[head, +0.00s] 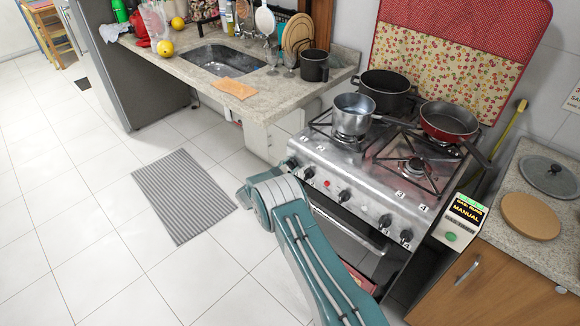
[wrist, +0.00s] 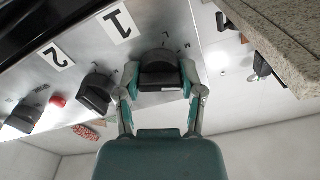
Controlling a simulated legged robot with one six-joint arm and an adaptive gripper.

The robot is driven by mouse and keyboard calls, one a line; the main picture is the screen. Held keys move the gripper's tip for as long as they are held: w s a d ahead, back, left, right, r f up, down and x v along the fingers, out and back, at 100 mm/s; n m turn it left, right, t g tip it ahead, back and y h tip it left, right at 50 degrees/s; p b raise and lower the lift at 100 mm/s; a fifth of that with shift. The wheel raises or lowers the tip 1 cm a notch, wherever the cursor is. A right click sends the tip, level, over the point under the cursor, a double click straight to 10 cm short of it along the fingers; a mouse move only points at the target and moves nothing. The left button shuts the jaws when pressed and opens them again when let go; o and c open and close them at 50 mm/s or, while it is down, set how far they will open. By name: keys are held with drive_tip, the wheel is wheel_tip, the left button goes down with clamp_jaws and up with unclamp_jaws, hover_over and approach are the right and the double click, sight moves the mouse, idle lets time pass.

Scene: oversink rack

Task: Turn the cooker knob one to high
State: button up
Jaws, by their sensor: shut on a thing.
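Cooker knob one (wrist: 161,70) is a black knob beside the white "1" label (wrist: 117,22) on the steel front panel in the wrist view. My gripper (wrist: 159,80) has one finger on each side of this knob and is shut on it. In the head view the stove (head: 390,172) stands right of centre with a row of black knobs along its front. My teal arm reaches the left end of that row, and my fingers cannot be made out there. The exact setting of knob one cannot be read.
Another black knob (wrist: 97,93) sits close left of my gripper, by the "2" label (wrist: 57,57). A silver pot (head: 352,115), a black pot (head: 385,88) and a red pan (head: 449,121) stand on the stove. The stone counter (head: 265,103) is to its left.

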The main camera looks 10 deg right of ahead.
drive_tip(key=shift+f, duration=0.25)
drive_tip(key=o, duration=1.2)
drive_tip(key=shift+a, duration=0.1)
drive_tip(key=shift+c, duration=0.2)
drive_tip(key=shift+r, duration=0.1)
drive_tip(key=shift+r, duration=0.1)
drive_tip(key=v, duration=1.2)
drive_tip(key=shift+w, duration=0.1)
